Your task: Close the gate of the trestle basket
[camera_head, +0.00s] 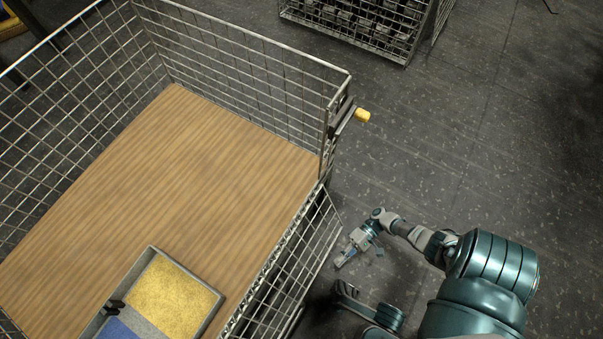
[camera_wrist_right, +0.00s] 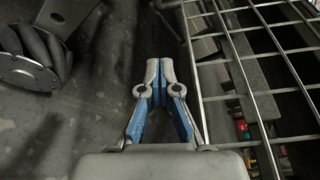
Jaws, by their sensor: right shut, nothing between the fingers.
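The trestle basket (camera_head: 245,55) is a wire-mesh crate with a wooden floor, filling the left of the head view. Its gate (camera_head: 300,255) is a mesh panel hanging down outside the near right side, leaving that side open above it. A dark latch with a yellow knob (camera_head: 362,115) sits on the corner post. My right gripper (camera_head: 345,260) is low beside the gate, just to its right. In the wrist view the gripper (camera_wrist_right: 158,65) is shut and empty, with wire mesh (camera_wrist_right: 245,75) close on its right. I see no contact. My left gripper is not in view.
A tray (camera_head: 218,308) with yellow and blue sections lies on the basket's wooden floor (camera_head: 190,180). Another wire crate (camera_head: 350,25) stands at the back. A dark wheel (camera_wrist_right: 25,72) is left of the gripper in the wrist view. Grey floor (camera_head: 480,130) on the right is clear.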

